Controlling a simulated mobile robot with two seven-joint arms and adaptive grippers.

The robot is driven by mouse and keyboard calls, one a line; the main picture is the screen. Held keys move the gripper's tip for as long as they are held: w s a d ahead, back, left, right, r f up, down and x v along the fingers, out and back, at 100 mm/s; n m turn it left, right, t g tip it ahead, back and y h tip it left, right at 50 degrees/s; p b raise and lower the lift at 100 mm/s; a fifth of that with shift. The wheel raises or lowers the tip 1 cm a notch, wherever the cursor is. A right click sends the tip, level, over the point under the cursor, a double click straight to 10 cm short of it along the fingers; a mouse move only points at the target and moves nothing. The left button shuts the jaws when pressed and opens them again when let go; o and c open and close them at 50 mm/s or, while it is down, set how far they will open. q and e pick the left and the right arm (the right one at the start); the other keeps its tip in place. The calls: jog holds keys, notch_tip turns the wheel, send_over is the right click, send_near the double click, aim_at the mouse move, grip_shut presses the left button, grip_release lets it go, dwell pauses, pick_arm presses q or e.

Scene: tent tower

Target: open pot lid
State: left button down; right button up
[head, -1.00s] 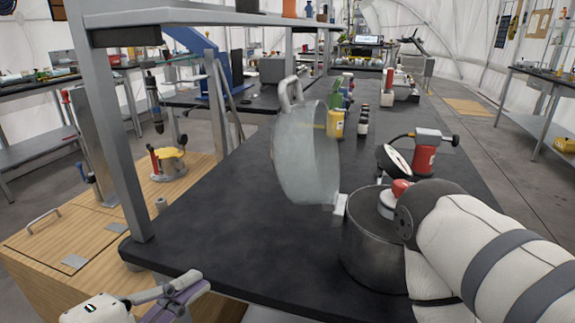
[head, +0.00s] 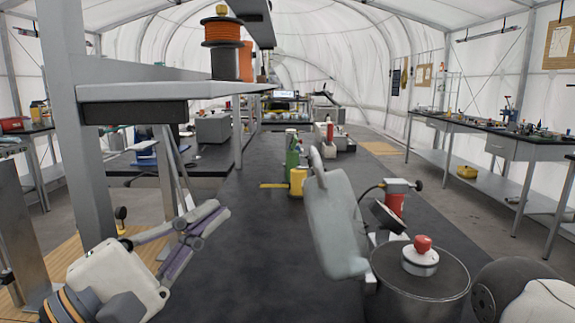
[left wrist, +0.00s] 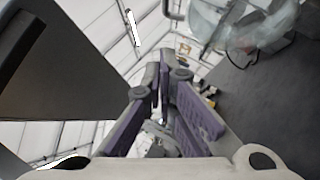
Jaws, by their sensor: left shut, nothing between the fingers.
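The pot (head: 415,297) is a dark grey metal cylinder on the black bench, at the lower right of the head view. Its pale, translucent lid (head: 337,232) stands swung up on edge at the pot's left, with its handle at the top. The lid also shows at the top right of the left wrist view (left wrist: 235,28). A red-topped grey piece (head: 421,258) sits at the pot's top. My left gripper (head: 222,211) is shut and empty, left of the lid and apart from it. My right gripper is out of view; only part of that arm shows at lower right.
A shelf (head: 170,91) on a grey post (head: 75,150) overhangs the bench at left, near my left arm. A red bottle (head: 395,200) and a yellow-green item (head: 296,178) stand behind the lid. The bench's middle (head: 250,245) is clear.

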aim_at(313, 151)
pick_arm(q)
jog(key=s+d+b+x, duration=0.2)
jog(key=b+x, duration=0.2)
jog(key=x, duration=0.8)
jog(key=shift+r, duration=0.35)
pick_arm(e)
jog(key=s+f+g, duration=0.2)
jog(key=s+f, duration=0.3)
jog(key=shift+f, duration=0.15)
pick_arm(q)
jog(key=shift+w, duration=0.15)
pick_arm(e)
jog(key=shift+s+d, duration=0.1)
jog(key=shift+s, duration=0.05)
pick_arm(q)
jog(key=d+r, duration=0.1)
jog(key=d+p, duration=0.1)
jog(key=d+r, duration=0.1)
jog(key=d, duration=0.1)
jog(key=shift+r+p, duration=0.3)
jog(key=shift+f, duration=0.15)
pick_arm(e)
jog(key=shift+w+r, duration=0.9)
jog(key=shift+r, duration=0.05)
